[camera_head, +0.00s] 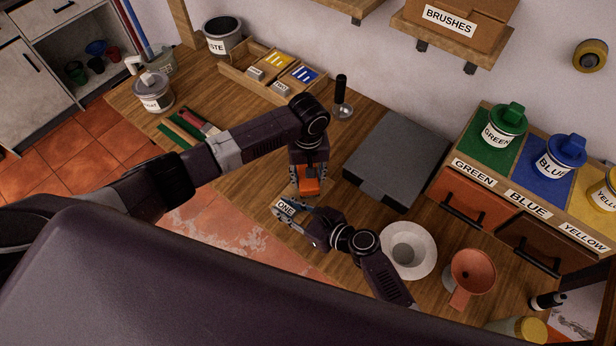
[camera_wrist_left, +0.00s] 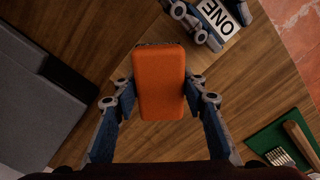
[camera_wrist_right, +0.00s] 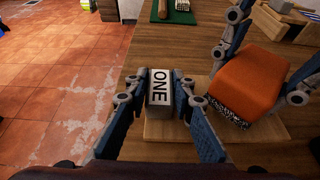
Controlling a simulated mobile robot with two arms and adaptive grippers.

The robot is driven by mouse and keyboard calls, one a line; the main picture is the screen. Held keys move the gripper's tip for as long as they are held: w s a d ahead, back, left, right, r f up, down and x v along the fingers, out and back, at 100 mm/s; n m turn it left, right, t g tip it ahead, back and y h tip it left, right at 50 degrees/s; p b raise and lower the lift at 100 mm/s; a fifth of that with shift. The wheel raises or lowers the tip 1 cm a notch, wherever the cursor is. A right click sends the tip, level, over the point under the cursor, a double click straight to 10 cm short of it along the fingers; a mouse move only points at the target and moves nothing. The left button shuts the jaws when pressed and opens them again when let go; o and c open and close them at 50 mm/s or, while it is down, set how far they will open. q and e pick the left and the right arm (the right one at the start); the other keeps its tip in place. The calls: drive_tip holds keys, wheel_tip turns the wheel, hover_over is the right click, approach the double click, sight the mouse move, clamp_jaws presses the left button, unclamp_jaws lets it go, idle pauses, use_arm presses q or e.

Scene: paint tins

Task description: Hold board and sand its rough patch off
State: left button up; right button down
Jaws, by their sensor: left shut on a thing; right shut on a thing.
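My left gripper (camera_head: 308,178) is shut on an orange sanding block (camera_wrist_left: 160,85), which it holds low over the pale wooden board (camera_wrist_right: 162,131). A dark speckled strip shows along the block's lower edge in the right wrist view; I cannot tell whether it is the block's underside or the rough patch. My right gripper (camera_wrist_right: 164,95) is shut on a light block labelled ONE (camera_wrist_right: 160,87), at the board's end. The board also shows in the left wrist view (camera_wrist_left: 217,48), flat on the workbench and partly hidden by the orange block. Contact between block and board cannot be made out.
A dark grey flat box (camera_head: 400,150) lies right of the left gripper. A white bowl (camera_head: 425,240) and a pink funnel (camera_head: 475,270) stand at right. A green mat (camera_head: 178,133) with tools lies at left. Bare bench (camera_head: 240,180) surrounds the board's left side.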

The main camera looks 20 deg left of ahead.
drive_tip(key=c, duration=1.9)
unclamp_jaws()
drive_tip(key=shift+d, duration=0.2)
drive_tip(key=shift+v, duration=0.8)
drive_tip(key=shift+a, duration=0.25)
drive_tip(key=shift+x, duration=0.8)
drive_tip(key=shift+d, duration=0.1)
drive_tip(key=shift+c, duration=0.6)
